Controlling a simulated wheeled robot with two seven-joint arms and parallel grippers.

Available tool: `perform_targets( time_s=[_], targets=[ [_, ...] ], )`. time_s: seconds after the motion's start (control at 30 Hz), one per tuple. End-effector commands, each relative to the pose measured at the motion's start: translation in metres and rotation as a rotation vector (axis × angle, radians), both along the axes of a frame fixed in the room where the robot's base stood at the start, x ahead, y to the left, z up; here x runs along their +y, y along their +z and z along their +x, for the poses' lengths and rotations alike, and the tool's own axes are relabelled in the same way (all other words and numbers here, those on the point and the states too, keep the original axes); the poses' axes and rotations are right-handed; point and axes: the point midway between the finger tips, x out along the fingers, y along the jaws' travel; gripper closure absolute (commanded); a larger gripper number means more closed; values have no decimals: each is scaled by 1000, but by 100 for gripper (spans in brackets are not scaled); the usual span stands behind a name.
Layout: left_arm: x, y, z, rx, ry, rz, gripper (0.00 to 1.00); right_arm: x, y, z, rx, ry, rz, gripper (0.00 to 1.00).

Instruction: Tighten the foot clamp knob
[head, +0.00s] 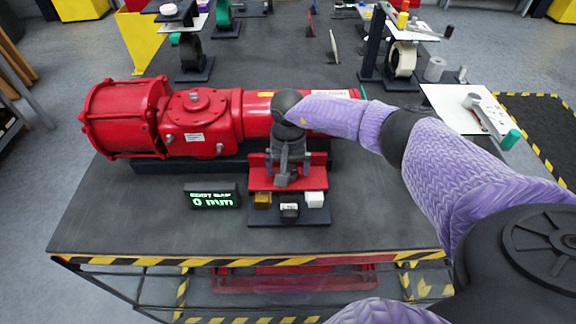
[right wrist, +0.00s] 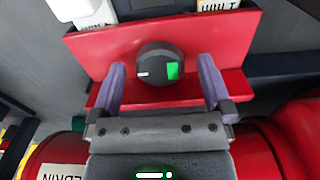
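The foot clamp knob (right wrist: 160,63) is round and black, with a white mark and a green patch, on a red bracket (right wrist: 90,50). In the right wrist view my right gripper (right wrist: 162,80) is open, its two purple fingers one on each side of the knob with gaps to it. In the head view my right gripper (head: 285,175) points down at the red bracket (head: 316,182) and hides the knob. The red valve actuator (head: 215,122) lies behind it. My left gripper is not in view.
A small display (head: 212,196) reads 0 mm. Gold (head: 263,201), black (head: 290,212) and white (head: 315,199) blocks sit in front of the bracket. The dark table (head: 120,220) is clear at the front left. A white sheet with parts (head: 462,108) lies at right.

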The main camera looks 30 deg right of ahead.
Motion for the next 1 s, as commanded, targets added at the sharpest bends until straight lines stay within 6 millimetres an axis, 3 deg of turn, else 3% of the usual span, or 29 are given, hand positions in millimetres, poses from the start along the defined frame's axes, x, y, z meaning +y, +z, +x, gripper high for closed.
perform_targets(
  time_s=[0.17,0.4,0.53,0.67,1.0],
  targets=[
    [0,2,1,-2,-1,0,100,0,7,0,-1,1,0,0],
    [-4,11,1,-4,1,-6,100,0,67,1,-5,1,0,0],
    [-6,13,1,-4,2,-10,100,0,90,1,-2,0,0,0],
    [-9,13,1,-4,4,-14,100,0,99,0,-1,0,0,0],
    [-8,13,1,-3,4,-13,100,0,99,0,0,0,0,0]
  ],
)
